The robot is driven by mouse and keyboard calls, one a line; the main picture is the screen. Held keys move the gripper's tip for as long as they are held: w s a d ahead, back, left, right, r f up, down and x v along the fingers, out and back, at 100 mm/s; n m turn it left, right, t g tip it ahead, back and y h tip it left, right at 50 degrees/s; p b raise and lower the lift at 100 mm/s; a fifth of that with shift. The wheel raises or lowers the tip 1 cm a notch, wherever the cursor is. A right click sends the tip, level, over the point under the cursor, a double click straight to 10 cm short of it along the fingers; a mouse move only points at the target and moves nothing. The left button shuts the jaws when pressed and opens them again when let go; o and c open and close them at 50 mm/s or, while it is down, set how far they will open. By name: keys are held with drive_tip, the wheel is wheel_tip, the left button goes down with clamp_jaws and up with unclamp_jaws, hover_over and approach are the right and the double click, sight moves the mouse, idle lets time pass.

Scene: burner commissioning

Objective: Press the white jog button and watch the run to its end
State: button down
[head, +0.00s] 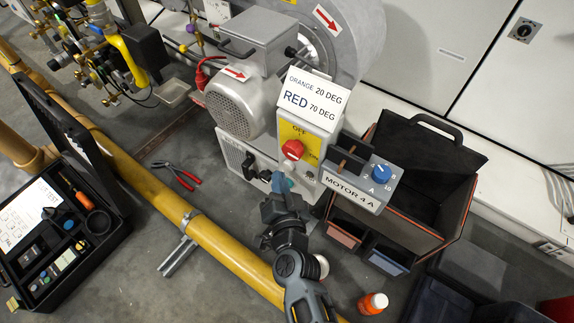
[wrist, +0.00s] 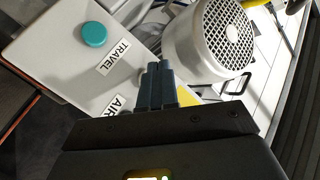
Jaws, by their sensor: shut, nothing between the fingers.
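In the wrist view my shut fingers (wrist: 158,84) point at a light grey box (wrist: 62,60). It carries a teal round button (wrist: 94,34), a TRAVEL label (wrist: 114,58) and a partly hidden AIR label (wrist: 118,104). I cannot tell whether the fingertips touch anything.
A grey MOTOR 4 A box (head: 358,178) with a blue dial (head: 381,171) is right of the knob. The motor (head: 235,105) is above left. A yellow pipe (head: 150,185) crosses the floor.

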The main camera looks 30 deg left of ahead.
drive_tip(key=shift+w, duration=0.15)
idle(0.6)
drive_tip(key=shift+w, duration=0.3)
